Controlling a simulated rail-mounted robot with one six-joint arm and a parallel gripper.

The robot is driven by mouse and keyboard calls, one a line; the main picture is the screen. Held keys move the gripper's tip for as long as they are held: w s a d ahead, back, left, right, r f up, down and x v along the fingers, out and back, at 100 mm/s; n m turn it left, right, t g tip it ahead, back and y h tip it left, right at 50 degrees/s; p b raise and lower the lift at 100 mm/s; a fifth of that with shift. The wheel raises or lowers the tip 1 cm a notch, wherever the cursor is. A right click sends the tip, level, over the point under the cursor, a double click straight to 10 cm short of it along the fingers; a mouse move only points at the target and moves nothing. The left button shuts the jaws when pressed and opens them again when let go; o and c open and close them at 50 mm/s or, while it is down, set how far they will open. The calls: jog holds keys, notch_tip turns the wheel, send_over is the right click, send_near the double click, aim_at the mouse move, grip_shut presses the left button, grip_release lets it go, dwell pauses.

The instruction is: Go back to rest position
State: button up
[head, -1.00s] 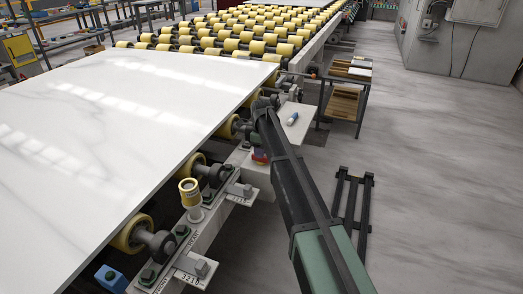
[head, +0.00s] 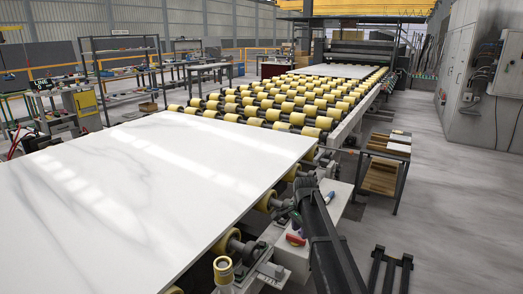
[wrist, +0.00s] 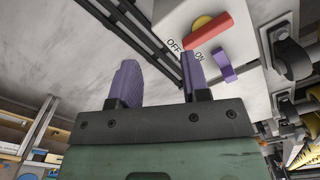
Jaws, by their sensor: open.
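My gripper (wrist: 160,63) shows in the wrist view with its two purple fingers apart and nothing between them. Beyond the fingertips is a rotary switch with a red handle (wrist: 208,32) on a yellow base, set on a pale panel with the words OFF and ON. The fingers look clear of the handle. The red handle also shows in the head view (head: 296,240), left of my dark arm. My fingers cannot be made out in the head view.
A white stone slab (head: 150,190) lies on the roller line at left. Yellow rollers (head: 275,105) run behind it. A small cart (head: 382,175) stands right of the line, and a dark floor frame (head: 390,270) lies lower right. Grey floor at right is mostly clear.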

jog(key=s+r+n+p, duration=0.3)
jog(key=s+n, duration=0.3)
jog(key=s, duration=0.9)
jog(key=s+r+n+p, duration=0.4)
jog(key=s+r+n, duration=0.1)
jog(key=s, duration=1)
jog(key=shift+n, duration=0.7)
